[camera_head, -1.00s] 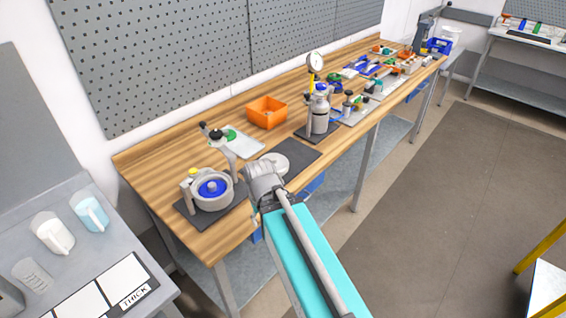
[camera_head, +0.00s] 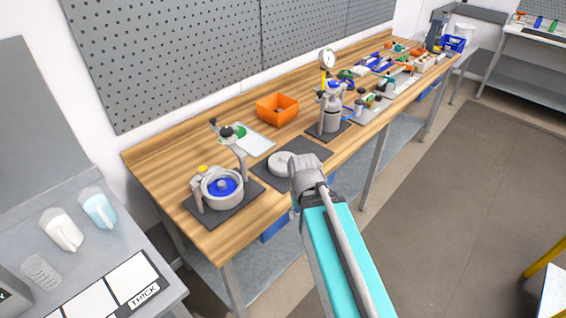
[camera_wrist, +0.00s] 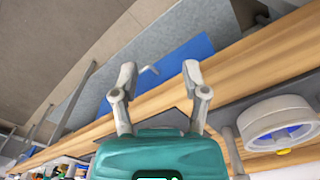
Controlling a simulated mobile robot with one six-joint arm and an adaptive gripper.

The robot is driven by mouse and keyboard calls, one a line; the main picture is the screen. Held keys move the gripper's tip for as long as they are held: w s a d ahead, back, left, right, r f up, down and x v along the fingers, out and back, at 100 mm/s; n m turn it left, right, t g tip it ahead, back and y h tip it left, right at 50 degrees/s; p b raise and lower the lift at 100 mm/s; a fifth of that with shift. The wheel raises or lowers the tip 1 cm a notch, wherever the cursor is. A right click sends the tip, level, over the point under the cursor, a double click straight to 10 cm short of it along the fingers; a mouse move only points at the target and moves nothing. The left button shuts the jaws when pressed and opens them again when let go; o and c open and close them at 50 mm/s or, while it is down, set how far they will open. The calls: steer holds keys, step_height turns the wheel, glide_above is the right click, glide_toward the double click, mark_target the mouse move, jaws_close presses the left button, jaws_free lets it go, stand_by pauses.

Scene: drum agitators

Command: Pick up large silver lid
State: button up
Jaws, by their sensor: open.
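A round pale silver disc that looks like the large silver lid (camera_head: 279,166) lies flat on a dark mat (camera_head: 312,148) on the wooden bench. My gripper's wrist covers the mat's front corner and comes close to the disc's right side. In the wrist view my gripper (camera_wrist: 159,75) has its two fingers spread with nothing between them, over the bench's front edge. I cannot make out the lid clearly in the wrist view. A silver drum with a blue inside (camera_head: 222,186) stands left of the lid and shows at the right of the wrist view (camera_wrist: 279,114).
A gauge stand with a silver vessel (camera_head: 331,112) stands right of the lid. An orange bin (camera_head: 277,109) and a pale tray (camera_head: 254,141) are behind. A blue bin (camera_wrist: 185,55) sits below the bench (camera_head: 150,173). Bare wood separates the mats.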

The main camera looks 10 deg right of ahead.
steer(key=shift+o, duration=1.6)
steer(key=shift+w+r, duration=0.15)
steer(key=shift+w, duration=0.05)
step_height(320, 180, up, 11)
steer(key=n+p, duration=1.2)
steer(key=n, duration=0.7)
glide_above(284, 156)
steer(key=shift+r+n, duration=0.15)
steer(key=shift+n, duration=0.15)
step_height(284, 156, down, 9)
steer(key=b, duration=0.9)
steer(key=shift+r, duration=0.2)
steer(key=shift+f, duration=0.1)
